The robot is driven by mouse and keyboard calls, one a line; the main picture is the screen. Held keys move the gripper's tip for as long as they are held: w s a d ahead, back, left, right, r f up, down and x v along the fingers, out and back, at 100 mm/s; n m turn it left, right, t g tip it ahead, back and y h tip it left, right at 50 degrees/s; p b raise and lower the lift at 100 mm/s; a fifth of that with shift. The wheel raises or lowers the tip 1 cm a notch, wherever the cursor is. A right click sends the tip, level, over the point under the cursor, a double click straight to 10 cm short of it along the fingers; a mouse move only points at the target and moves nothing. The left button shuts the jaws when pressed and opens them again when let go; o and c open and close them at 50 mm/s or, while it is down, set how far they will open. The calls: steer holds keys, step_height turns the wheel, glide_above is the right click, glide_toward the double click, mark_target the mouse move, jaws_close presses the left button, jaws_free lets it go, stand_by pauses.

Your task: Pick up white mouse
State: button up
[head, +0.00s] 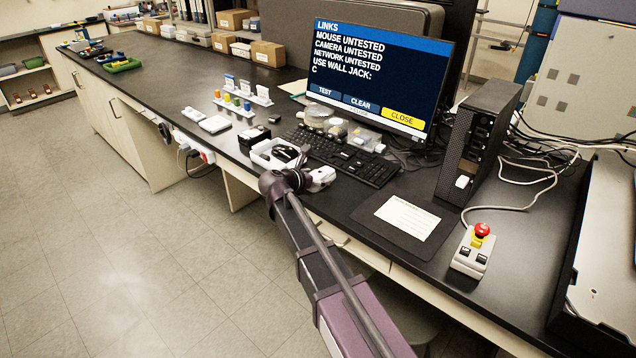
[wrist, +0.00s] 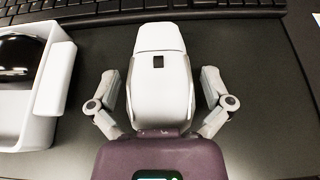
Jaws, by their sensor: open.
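The white mouse (wrist: 160,85) is in the middle of the wrist view, with a small dark square near its front. My gripper (wrist: 159,78) is open, with one grey finger on each side of the mouse and dark surface showing between each finger and the mouse. The near end of the mouse is hidden behind my purple wrist housing. In the head view my gripper (head: 298,180) is over the front edge of the black bench, and the white mouse (head: 322,176) shows just to its right, partly covered.
A white tray (head: 257,157) holding a black mouse (head: 286,153) stands just left of the white mouse. A black keyboard (head: 350,160) lies behind it. A dark pad with a paper (head: 405,217), a computer tower (head: 478,140) and a red-button box (head: 472,255) are to the right.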

mark_target(319, 172)
steer(key=shift+w+d+f, duration=0.2)
steer(key=shift+w+d, duration=0.05)
steer(key=shift+w, duration=0.1)
stand_by(0.3)
steer(key=c, duration=1)
steer(key=shift+r, duration=0.2)
step_height(319, 172, up, 3)
steer(key=p, duration=0.3)
steer(key=s, duration=0.5)
steer(key=s+d+r+p, duration=0.1)
steer(key=s, duration=0.4)
steer(key=s+d+p, duration=0.1)
steer(key=s, duration=0.4)
steer(key=shift+s+r, duration=0.35)
steer(key=shift+s, duration=0.05)
